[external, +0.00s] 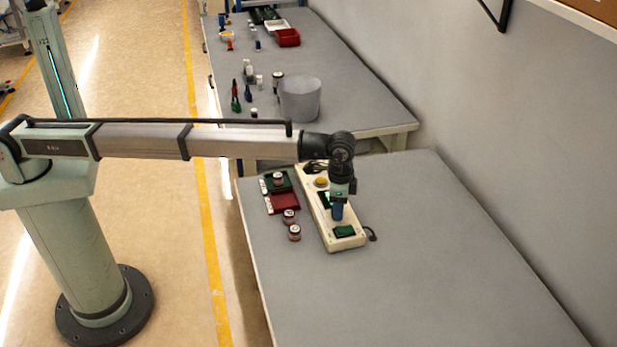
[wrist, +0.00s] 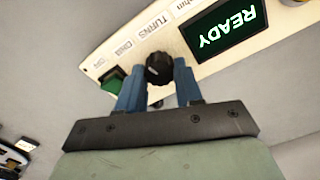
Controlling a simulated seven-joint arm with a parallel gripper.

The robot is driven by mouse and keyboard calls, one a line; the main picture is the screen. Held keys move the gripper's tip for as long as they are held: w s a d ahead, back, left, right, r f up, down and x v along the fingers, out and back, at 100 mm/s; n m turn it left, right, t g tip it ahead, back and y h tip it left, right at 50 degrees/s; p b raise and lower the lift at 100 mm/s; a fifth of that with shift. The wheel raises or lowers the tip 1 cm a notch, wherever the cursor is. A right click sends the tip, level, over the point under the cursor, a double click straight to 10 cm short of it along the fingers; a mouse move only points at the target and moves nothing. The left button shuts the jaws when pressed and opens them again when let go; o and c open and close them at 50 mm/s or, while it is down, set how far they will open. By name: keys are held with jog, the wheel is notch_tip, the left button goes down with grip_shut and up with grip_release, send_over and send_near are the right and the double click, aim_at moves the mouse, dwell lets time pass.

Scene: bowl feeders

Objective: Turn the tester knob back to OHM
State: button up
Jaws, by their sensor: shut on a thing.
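The tester (external: 345,243) is a long cream box on the near bench. Its black round knob (wrist: 158,68) shows in the wrist view between the two blue fingertips of my gripper (wrist: 160,76). My gripper is shut on the knob, one finger on each side. A small light mark shows on the knob's right side. Printed labels, including TURNS, run up the panel beside the knob, upside down. The tester's screen (wrist: 225,28) reads READY in green. In the external view my gripper (external: 338,212) points down at the tester and hides the knob.
A green tray (external: 268,186), a red tray (external: 285,203) and small jars (external: 294,233) stand left of the tester. A yellow button (external: 321,182) sits on its far part. A grey bin (external: 300,100) is on the far bench. The near bench's front is clear.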

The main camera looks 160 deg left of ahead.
jog(key=n, duration=0.4)
jog(key=shift+n, duration=0.4)
dwell(0.4)
jog(key=o, duration=1)
jog(key=shift+o, duration=0.2)
jog(key=shift+r, duration=0.1)
notch_tip(320, 180, up, 14)
jog(key=shift+f, duration=0.2)
